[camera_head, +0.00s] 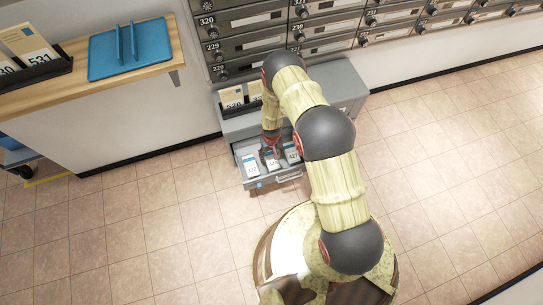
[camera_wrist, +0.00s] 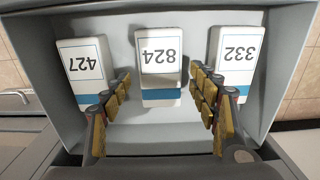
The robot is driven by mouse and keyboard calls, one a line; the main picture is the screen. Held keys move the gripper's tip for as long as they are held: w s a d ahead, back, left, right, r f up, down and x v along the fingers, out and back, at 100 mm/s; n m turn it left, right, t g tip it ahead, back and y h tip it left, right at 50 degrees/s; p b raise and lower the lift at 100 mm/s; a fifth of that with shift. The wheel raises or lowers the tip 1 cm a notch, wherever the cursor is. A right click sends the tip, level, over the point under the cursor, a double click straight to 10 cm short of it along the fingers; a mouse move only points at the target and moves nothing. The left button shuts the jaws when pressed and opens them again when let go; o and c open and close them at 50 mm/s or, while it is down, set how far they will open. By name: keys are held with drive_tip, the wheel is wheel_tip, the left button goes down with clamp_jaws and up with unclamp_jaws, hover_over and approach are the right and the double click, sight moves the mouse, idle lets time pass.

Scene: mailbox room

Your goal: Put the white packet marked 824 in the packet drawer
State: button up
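The white packet marked 824 (camera_wrist: 161,62), with a blue band, lies in the middle of the open grey drawer (camera_wrist: 215,18) in the wrist view. It also shows in the head view (camera_head: 272,162), partly hidden by my gripper. My gripper (camera_wrist: 160,77) is open. Its fingers are on either side of packet 824, with a visible gap on each side. The open drawer shows in the head view (camera_head: 277,180), low in the grey cabinet.
White packets 427 (camera_wrist: 82,70) and 332 (camera_wrist: 236,55) lie on either side of 824, close to my fingers. A rack of packets (camera_head: 232,97) stands on the grey cabinet (camera_head: 345,85). Mailboxes line the wall. A counter (camera_head: 110,95) holds a blue tray (camera_head: 130,48).

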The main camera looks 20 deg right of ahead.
drive_tip(key=shift+o, duration=0.7)
drive_tip(key=shift+r, duration=0.1)
drive_tip(key=shift+r, duration=0.3)
wheel_tip(320, 180, up, 11)
drive_tip(key=shift+r, duration=0.1)
